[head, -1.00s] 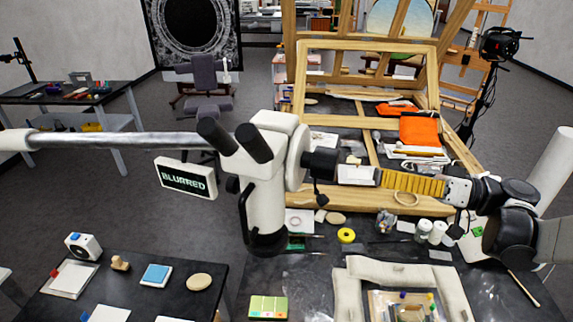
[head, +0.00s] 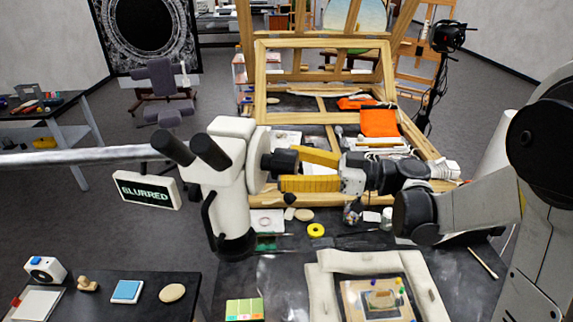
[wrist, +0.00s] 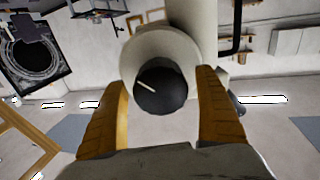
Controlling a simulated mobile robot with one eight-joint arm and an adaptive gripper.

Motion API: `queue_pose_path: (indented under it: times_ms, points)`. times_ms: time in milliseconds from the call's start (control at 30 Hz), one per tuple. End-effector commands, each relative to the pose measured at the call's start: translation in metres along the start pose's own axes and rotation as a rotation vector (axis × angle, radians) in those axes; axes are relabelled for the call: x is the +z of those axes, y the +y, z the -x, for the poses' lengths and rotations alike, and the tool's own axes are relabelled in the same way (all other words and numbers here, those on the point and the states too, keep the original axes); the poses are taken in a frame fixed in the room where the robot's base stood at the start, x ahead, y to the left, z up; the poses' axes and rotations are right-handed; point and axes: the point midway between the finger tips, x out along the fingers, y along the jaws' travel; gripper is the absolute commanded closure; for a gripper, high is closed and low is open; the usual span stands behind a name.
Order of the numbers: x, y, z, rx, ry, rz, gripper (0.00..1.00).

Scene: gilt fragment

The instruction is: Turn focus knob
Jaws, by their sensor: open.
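The black focus knob (head: 284,160) sticks out from the right side of the white microscope (head: 225,190). In the wrist view the knob (wrist: 160,90) shows a pale pointer line slanting to the upper left, in front of a cream disc. My gripper (head: 300,170) has yellow fingers. In the wrist view my gripper (wrist: 160,105) is open, with one finger on each side of the knob and a visible gap at both sides. The fingertips reach about level with the knob. A sign (head: 146,190) left of the microscope reads "BLURRED".
A wooden easel frame (head: 262,90) stands behind, with an orange cloth (head: 379,122). A padded frame (head: 325,285) holds a small picture on the dark table below. A yellow tape roll (head: 316,230) and jars lie near the microscope base. A side table (head: 110,290) stands lower left.

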Motion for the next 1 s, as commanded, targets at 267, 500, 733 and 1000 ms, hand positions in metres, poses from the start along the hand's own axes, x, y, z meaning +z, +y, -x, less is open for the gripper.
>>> queue_pose_path:
  times_ms: [267, 500, 733, 1000]
  points:
    - [0.0002, 0.0002, -0.0074, 0.001, 0.0, 0.0, 0.18]
    - [0.0001, 0.0002, -0.0072, 0.001, 0.0, -0.001, 0.6]
    - [0.0003, 0.0001, -0.0071, 0.001, 0.0, -0.006, 0.72]
    - [0.0015, -0.0002, -0.007, 0.001, 0.0, -0.099, 0.72]
